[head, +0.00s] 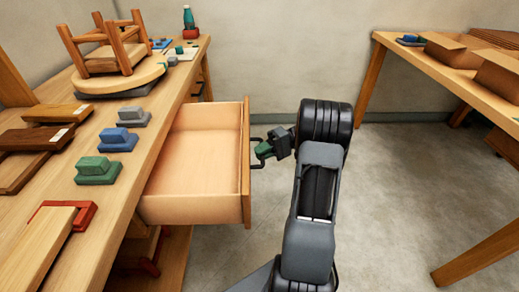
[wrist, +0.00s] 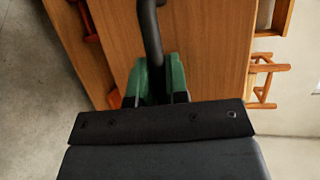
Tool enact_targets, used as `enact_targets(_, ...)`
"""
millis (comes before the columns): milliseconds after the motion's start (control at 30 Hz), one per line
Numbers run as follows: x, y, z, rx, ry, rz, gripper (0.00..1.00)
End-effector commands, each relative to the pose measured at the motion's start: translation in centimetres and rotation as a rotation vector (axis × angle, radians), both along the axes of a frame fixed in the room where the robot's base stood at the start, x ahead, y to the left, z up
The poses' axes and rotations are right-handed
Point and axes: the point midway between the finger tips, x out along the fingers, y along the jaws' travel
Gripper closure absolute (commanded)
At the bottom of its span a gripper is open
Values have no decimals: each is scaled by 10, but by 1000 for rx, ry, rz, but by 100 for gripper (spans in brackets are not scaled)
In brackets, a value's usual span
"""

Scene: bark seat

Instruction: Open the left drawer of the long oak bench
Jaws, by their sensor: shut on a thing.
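The long oak bench (head: 153,108) runs along the left of the head view. Its drawer (head: 192,207) stands pulled well out toward my arm, and its inside looks empty. A dark bar handle (head: 257,141) is on the drawer front. My gripper (head: 264,150) is at the handle, with green fingers. In the wrist view my gripper (wrist: 158,80) has its green fingers on both sides of the dark handle (wrist: 150,35), shut on it. The wooden drawer front (wrist: 195,50) fills the middle of that view.
Sanding blocks (head: 97,168), wooden boards (head: 35,138) and an upturned stool (head: 107,50) lie on the bench top. A second table with cardboard boxes (head: 455,50) stands at the right. Grey floor (head: 400,180) between them is clear.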

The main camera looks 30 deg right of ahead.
Motion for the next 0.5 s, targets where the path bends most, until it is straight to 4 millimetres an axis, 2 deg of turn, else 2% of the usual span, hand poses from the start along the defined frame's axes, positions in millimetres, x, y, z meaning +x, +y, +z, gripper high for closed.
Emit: enact_targets(500,-2,-5,2,-3,-8,11,100)
